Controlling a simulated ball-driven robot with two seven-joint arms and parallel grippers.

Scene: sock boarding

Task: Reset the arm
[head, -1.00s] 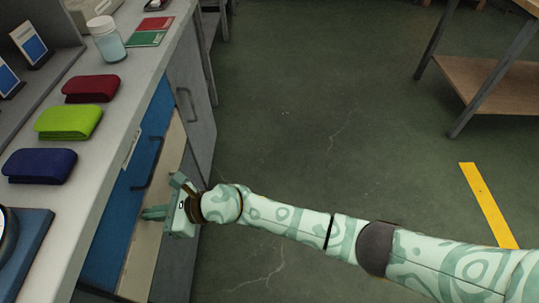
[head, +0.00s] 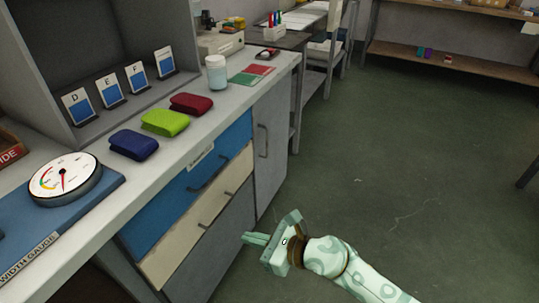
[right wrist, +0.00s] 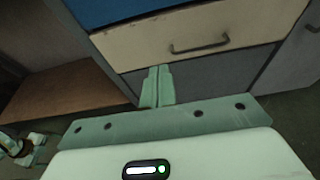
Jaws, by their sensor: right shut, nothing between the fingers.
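My right arm comes in from the lower right in the head view. Its gripper (head: 254,239) is shut and empty, in front of the cabinet's lower drawers and apart from them. In the right wrist view the fingers (right wrist: 158,86) are together, pointing at the cabinet below the cream drawer (right wrist: 185,36). My left gripper is not in the head view. Three folded socks lie in a row on the counter: a blue one (head: 133,145), a green one (head: 165,122) and a dark red one (head: 191,103).
The counter (head: 206,143) also carries a dial gauge (head: 65,177) on a blue board, a white jar (head: 217,75) and red and green cards (head: 251,74). Lettered cards (head: 109,91) stand in a grey bay. Blue and cream drawers with handles sit below. Green floor (head: 400,170) is clear at right.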

